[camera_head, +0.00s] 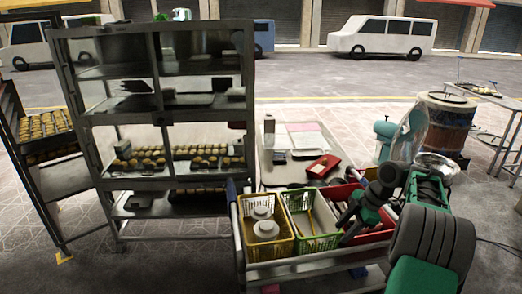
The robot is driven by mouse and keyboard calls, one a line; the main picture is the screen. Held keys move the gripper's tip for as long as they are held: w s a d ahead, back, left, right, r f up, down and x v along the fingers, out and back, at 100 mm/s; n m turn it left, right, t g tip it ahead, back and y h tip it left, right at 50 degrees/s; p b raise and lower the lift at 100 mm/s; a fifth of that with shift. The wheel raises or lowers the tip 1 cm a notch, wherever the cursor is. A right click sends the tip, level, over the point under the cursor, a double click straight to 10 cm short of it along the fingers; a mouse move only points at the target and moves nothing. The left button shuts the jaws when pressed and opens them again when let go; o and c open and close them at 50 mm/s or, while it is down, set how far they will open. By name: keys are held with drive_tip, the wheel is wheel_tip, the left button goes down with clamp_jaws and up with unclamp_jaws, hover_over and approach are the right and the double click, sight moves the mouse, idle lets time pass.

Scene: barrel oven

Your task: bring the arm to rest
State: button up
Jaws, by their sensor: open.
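My arm, in green and dark grey, comes in at the lower right of the head view and folds toward the middle. My gripper (347,232) is dark and small at the arm's far end, over the red crate (374,237) on the cart. It looks open, and I see nothing held in it. Its fingertips are hard to make out against the crate, so I cannot tell whether they touch it.
The cart also carries a yellow basket (268,248) and a green basket (318,243). A metal rack (162,122) with bread stands left. Behind the cart is a low table (270,176). A brown barrel (446,123) stands back right. Open pavement lies beyond.

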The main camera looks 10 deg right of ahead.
drive_tip(key=s+a+r+m+h, duration=0.1)
drive_tip(key=s+a+r+m, duration=0.2)
drive_tip(key=a, duration=0.6)
drive_tip(key=a+r+m+h, duration=0.1)
drive_tip(key=a+r+m, duration=0.3)
drive_tip(key=a, duration=0.4)
drive_tip(key=s+a+f+m, duration=0.1)
drive_tip(key=s+a+m, duration=0.1)
drive_tip(key=s, duration=0.4)
drive_tip(key=s+a+f+m+h, duration=0.1)
drive_tip(key=s+a+m, duration=0.2)
drive_tip(key=s+m, duration=0.1)
drive_tip(key=s+a+f+m+t+h, duration=0.1)
drive_tip(key=s+a+m, duration=0.1)
drive_tip(key=s, duration=0.5)
drive_tip(key=shift+s+a+m, duration=0.3)
drive_tip(key=shift+m, duration=0.4)
